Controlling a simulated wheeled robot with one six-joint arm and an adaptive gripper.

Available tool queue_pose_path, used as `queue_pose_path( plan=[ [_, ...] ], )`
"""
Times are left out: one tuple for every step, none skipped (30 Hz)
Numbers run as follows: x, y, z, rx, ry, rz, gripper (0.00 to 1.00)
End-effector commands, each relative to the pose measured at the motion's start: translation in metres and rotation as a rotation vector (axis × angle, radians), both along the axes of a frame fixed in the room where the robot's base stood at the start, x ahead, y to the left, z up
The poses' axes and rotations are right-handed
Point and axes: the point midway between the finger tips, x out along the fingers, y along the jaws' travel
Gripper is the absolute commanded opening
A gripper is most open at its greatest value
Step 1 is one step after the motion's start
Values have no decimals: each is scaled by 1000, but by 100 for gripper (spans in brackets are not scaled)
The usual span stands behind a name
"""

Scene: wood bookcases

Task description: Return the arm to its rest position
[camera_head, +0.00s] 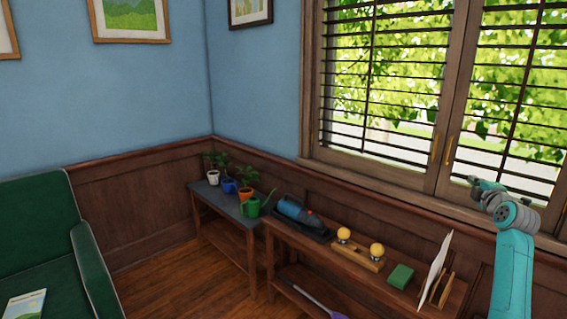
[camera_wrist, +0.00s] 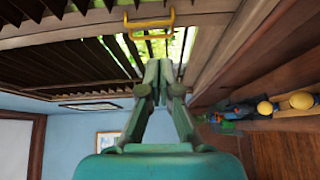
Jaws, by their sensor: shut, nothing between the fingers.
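My teal arm rises at the right edge of the head view, in front of the window. My gripper (camera_wrist: 158,72) reaches up the middle of the wrist view, its two green fingers together with nothing between them. It also shows in the head view (camera_head: 474,182), small, at the upper left end of the arm. In the wrist view the fingertips appear just below a yellow window handle (camera_wrist: 149,22); I cannot tell whether they touch it.
A wooden shelf table (camera_head: 320,256) along the wall bears a blue handheld vacuum (camera_head: 298,212), two yellow knobs on a wood block (camera_head: 356,256), a green block (camera_head: 400,276) and upright papers (camera_head: 436,268). Potted plants (camera_head: 244,180) stand farther left. A green armchair (camera_head: 45,240) is at left.

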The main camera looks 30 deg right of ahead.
Motion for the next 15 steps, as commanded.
queue_pose_path(
  plan=[
    [2,4,-7,8,-4,2,0],
    [3,7,-10,13,-7,3,0],
    [4,10,-15,20,-10,4,0],
    [5,13,-20,27,-14,6,0],
    [7,16,-24,33,-18,7,0],
    [9,20,-30,41,-23,9,0],
    [10,25,-36,50,-26,11,0],
    [12,29,-41,58,-30,13,0],
    [14,34,-49,70,-35,15,0],
    [15,39,-56,79,-40,17,0],
    [17,44,-62,88,-46,19,0],
    [19,51,-71,101,-52,22,0],
    [21,57,-78,113,-58,25,0],
    [23,63,-86,125,-64,28,0],
    [25,72,-96,142,-72,31,0]
  ],
)
